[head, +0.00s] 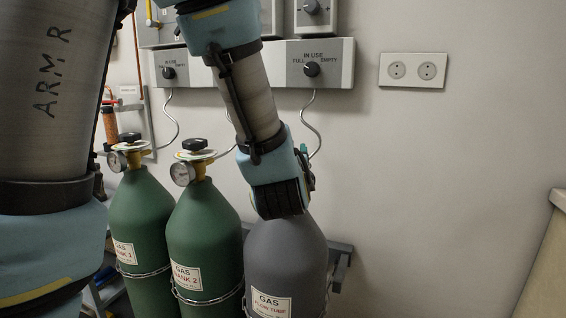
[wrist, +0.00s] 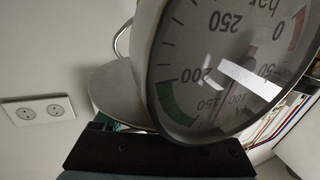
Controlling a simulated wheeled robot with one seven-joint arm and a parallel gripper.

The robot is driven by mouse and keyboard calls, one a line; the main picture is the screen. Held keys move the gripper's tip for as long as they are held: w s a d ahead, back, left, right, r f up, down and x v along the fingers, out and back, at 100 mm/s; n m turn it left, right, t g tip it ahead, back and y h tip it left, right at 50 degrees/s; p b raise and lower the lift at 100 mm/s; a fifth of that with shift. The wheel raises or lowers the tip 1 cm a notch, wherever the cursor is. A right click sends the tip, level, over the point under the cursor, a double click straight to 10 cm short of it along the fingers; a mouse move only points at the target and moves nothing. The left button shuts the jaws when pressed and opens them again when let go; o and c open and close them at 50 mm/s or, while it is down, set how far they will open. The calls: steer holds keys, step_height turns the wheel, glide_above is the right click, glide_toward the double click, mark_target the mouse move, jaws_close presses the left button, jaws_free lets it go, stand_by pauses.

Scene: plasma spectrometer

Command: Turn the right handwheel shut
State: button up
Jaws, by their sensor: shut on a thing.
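The grey gas cylinder (head: 286,258), labelled flow tube, stands at the right of the row in the head view. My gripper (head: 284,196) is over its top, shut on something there. My arm and gripper hide the right handwheel and most of its valve in the head view. In the wrist view a round pressure gauge (wrist: 225,65) fills the upper right, very close and tilted. A flat grey disc (wrist: 115,92) shows partly behind the gauge. The dark edge of my gripper (wrist: 155,155) runs along the bottom. The handwheel is not clearly visible there.
Two green cylinders, tank 1 (head: 139,215) and tank 2 (head: 203,235), stand chained to the left with black handwheels. A wall panel (head: 330,64) with knobs and thin hoses is above. A wall socket (head: 412,70) is at right. Bare wall and free room lie right of the grey cylinder.

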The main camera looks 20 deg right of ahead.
steer(key=s+m+g+h, duration=0.1)
steer(key=m+g+h, duration=0.2)
steer(key=m+g, duration=0.3)
steer(key=s+d+m+g+h, duration=0.1)
steer(key=m+g+h, duration=0.2)
steer(key=m+g, duration=0.3)
steer(key=s+m+g+h, duration=0.2)
steer(key=m+g, duration=0.4)
steer(key=g, duration=0.5)
steer(key=shift+d+r+g+h, duration=0.15)
steer(key=shift+d+g+h, duration=0.15)
steer(key=shift+g+h, duration=0.15)
steer(key=shift+s, duration=0.15)
steer(key=o, duration=1.3)
step_height(320, 180, up, 10)
steer(key=shift+f+p, duration=0.1)
steer(key=shift+p, duration=0.35)
